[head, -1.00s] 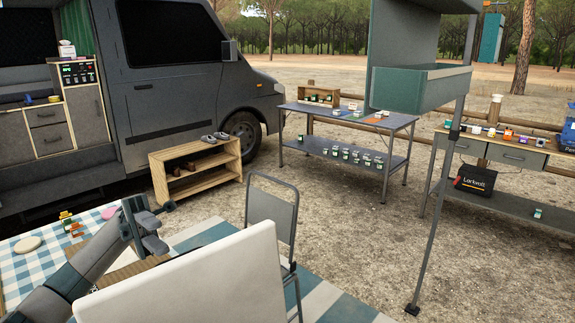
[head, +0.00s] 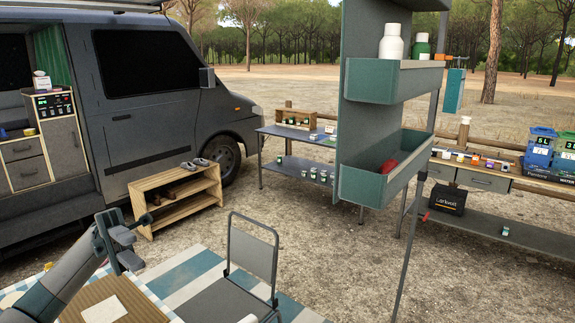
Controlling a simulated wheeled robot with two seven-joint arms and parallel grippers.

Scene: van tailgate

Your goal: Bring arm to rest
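My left arm (head: 68,272) comes in from the lower left, grey with teal parts.
A wooden board (head: 88,293) with a white sheet (head: 104,310) lies below the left arm. A folding chair (head: 250,262), a low wooden shelf (head: 160,208) and a tall teal hanging shelf (head: 355,101) stand ahead. The gravel between them is clear.

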